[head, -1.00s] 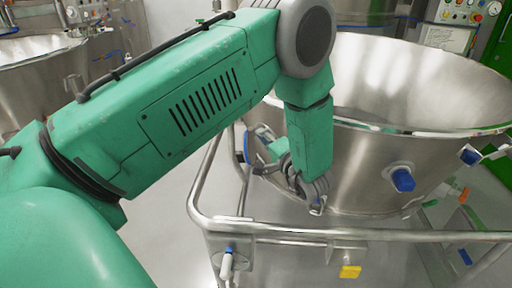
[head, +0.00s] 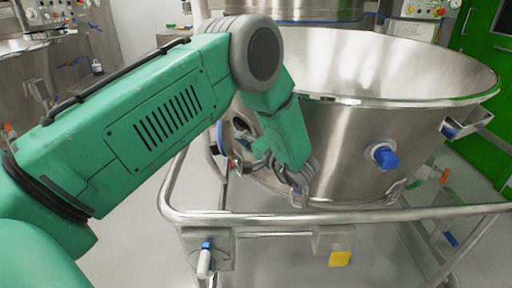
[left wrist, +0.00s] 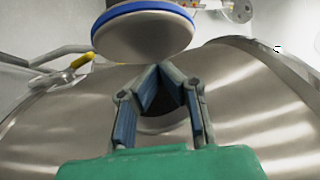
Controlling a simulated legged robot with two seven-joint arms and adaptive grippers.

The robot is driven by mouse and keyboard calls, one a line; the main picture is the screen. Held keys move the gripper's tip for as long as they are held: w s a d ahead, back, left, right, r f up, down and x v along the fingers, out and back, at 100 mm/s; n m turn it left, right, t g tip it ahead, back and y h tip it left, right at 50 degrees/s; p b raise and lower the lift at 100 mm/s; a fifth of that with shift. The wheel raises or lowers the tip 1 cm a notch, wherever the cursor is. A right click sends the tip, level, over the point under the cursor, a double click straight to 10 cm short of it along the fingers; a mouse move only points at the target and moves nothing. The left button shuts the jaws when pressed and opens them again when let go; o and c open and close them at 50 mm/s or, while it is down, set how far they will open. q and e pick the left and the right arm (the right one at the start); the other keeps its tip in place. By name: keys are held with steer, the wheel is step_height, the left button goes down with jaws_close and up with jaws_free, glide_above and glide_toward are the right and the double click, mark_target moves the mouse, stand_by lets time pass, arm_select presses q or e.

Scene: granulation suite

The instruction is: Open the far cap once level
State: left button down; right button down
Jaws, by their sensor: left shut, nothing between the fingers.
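A large steel bowl (head: 335,130) stands behind a pipe rail, and its rim looks roughly level. At its left side a round cap with a blue rim shows nearly edge-on (head: 214,140), standing out from the wall beside a dark opening (head: 240,128). In the left wrist view the cap (left wrist: 145,32) is a steel disc with a blue edge, above and beyond my fingers. My left gripper (head: 298,182) is by the bowl's lower wall. The wrist view shows its fingertips (left wrist: 160,70) together and empty, in front of a dark round opening (left wrist: 165,122). My right gripper is out of view.
A steel rail (head: 340,217) runs in front of the bowl, with a yellow tag (head: 340,258) and a blue-topped fitting (head: 205,260) below it. A blue fitting (head: 384,157) sticks out of the bowl's front. A green door (head: 485,70) is at the right.

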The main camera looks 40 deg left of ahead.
mark_target(211, 147)
arm_select(q)
steer(key=shift+s+a+f, duration=0.2)
steer(key=shift+s+a, duration=0.6)
steer(key=shift+a, duration=0.05)
steer(key=shift+s+a+m+t+p, duration=0.25)
steer(key=shift+m+t+p, duration=0.35)
steer(key=shift+t, duration=0.4)
steer(key=t, duration=0.1)
steer(key=m+t+p, duration=0.1)
steer(key=s+m+t, duration=0.1)
steer(key=shift+a+p, duration=0.25)
steer(key=shift+p, duration=0.1)
steer(key=s+a+p, duration=0.1)
steer(key=s+a+f+p, duration=0.1)
steer(key=a+p, duration=0.1)
steer(key=shift+s+a, duration=0.15)
steer(key=shift+s+a+f+h+p, duration=0.1)
steer(key=shift+s+a+h+p, duration=0.1)
steer(key=shift+a, duration=0.15)
steer(key=shift+s+a+f+h+p, duration=0.1)
steer(key=shift+a+p, duration=0.05)
steer(key=shift+a, duration=0.2)
steer(key=shift+s+a+f+m+t, duration=0.15)
steer(key=shift+a+m+t, duration=0.55)
steer(key=shift+a+t, duration=0.7)
steer(key=shift+a+g, duration=0.3)
steer(key=shift+a, duration=0.05)
